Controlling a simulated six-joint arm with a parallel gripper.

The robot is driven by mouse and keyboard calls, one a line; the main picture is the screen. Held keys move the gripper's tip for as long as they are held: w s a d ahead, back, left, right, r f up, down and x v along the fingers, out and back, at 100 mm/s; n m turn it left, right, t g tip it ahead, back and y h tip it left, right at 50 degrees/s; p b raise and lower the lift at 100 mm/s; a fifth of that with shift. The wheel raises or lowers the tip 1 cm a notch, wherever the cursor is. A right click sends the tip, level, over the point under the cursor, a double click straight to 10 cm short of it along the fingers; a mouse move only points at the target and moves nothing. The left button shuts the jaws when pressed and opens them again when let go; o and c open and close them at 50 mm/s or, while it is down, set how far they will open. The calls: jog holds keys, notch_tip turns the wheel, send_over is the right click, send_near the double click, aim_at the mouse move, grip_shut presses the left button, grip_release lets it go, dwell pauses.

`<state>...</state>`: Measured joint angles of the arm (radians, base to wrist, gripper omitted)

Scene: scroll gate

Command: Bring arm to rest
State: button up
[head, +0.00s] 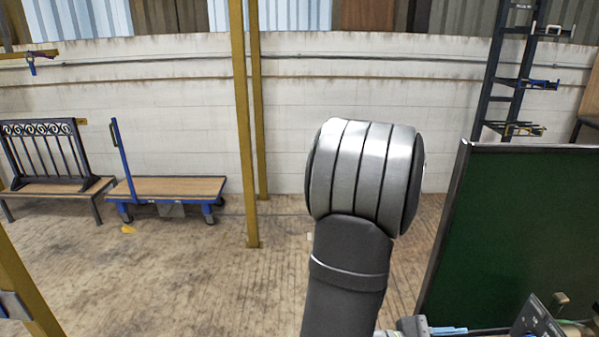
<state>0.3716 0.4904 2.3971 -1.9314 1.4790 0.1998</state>
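My arm rises from the bottom of the head view, right of the middle. A dark grey link stands nearly upright and ends in a large rounded silver joint with dark bands. My gripper is not in view, so its opening and anything in it cannot be seen. A dark metal gate panel (45,153) with scrollwork along its top stands upright on a low bench (52,188) at the far left.
A blue cart (168,188) with a wooden deck stands near the wall. Yellow posts (244,130) rise left of my arm. A green panel (515,235) stands close on the right, with small items below it. A dark rack (505,85) is behind. Floor (170,275) is open at left.

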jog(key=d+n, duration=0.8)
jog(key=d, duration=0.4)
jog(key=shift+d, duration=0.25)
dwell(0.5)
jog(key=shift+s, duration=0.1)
